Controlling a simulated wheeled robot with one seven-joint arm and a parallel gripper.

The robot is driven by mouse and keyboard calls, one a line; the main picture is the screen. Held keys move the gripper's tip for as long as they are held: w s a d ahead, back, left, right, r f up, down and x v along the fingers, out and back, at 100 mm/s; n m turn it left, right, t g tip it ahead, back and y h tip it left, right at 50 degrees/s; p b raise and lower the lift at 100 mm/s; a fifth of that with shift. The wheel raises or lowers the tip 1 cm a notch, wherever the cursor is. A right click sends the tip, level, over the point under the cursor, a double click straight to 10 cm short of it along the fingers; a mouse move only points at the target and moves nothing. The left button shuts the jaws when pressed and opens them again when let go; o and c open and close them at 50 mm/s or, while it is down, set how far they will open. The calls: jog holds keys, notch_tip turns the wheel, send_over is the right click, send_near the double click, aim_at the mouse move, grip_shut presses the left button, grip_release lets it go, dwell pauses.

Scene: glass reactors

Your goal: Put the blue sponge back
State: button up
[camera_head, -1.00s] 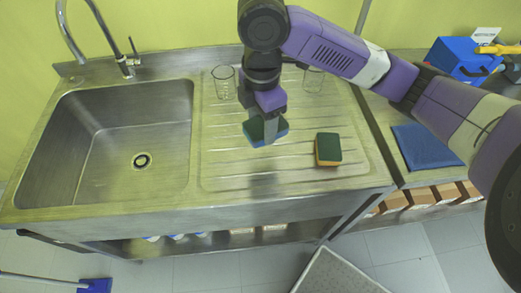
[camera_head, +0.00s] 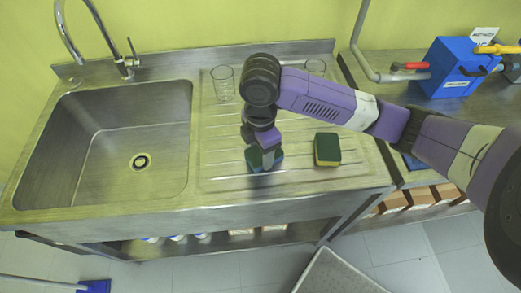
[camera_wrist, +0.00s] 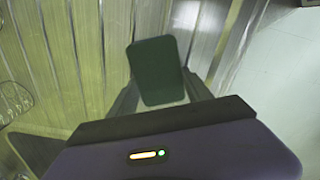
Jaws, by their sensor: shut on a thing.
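The blue sponge (camera_head: 252,158) has a dark green top and is held in my gripper (camera_head: 265,158) over the ribbed drainboard (camera_head: 220,170), left of a second sponge. I cannot tell whether it touches the metal. In the wrist view the green face of the held sponge (camera_wrist: 155,66) shows between the fingers of my gripper (camera_wrist: 163,88). The second sponge (camera_head: 327,149), yellow with a dark green top, lies on the drainboard to the right, apart from the held one.
A glass beaker (camera_head: 223,84) stands at the back of the drainboard, and another (camera_head: 315,68) is partly hidden by my arm. The sink basin (camera_head: 120,140) is empty at the left. A blue box (camera_head: 458,70) stands on the right counter.

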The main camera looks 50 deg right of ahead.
jog(key=shift+f, duration=0.15)
jog(key=o, duration=1.3)
